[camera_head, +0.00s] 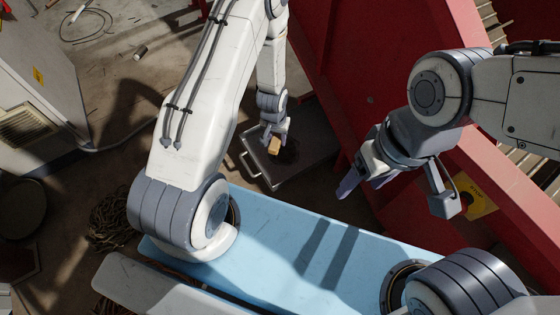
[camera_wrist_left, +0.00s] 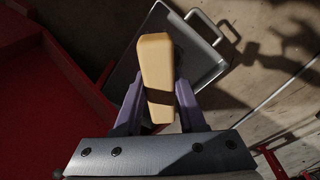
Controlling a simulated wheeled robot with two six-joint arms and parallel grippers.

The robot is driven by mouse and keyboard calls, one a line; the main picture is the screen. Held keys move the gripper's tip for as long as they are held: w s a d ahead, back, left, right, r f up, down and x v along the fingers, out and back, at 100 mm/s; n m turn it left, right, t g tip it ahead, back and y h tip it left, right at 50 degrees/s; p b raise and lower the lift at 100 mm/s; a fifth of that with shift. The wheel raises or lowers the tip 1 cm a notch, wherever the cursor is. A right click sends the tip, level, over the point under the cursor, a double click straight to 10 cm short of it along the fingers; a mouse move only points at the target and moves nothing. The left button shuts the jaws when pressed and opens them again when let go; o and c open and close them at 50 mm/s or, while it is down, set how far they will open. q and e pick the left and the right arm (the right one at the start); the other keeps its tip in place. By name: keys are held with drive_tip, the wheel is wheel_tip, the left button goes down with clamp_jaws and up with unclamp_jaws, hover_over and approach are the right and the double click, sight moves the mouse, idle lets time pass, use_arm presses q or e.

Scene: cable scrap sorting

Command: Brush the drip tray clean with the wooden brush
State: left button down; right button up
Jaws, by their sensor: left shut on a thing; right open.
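The wooden brush (camera_head: 274,146) is a pale, blocky piece held in my left gripper (camera_head: 275,135). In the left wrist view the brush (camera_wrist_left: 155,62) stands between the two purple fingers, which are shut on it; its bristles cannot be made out. The drip tray (camera_head: 259,172) is a grey metal tray on the floor with a handle at its left end and a dark patch inside. The brush is over the tray; I cannot tell whether it touches. The tray (camera_wrist_left: 208,68) also shows behind the brush. My right gripper (camera_head: 350,187) is open and empty, right of the tray.
A red metal structure (camera_head: 372,100) rises beside the tray on the right. A coil of cable (camera_head: 113,220) lies on the floor at left. A white cabinet (camera_head: 50,95) stands at the upper left. A small cylinder (camera_head: 140,52) and scraps lie on the floor.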

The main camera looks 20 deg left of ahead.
use_arm(q)
drive_tip(key=b, duration=2.2)
hover_over(280, 163)
wheel_tip(280, 163, down, 19)
drive_tip(key=shift+n, duration=0.4)
drive_tip(key=f+b, duration=0.5)
drive_tip(key=shift+s+d+f+b, duration=0.1)
drive_tip(key=shift+s+f+b, duration=0.2)
drive_tip(key=shift+b, duration=0.05)
drive_tip(key=shift+f+b, duration=0.5)
drive_tip(key=shift+f, duration=0.5)
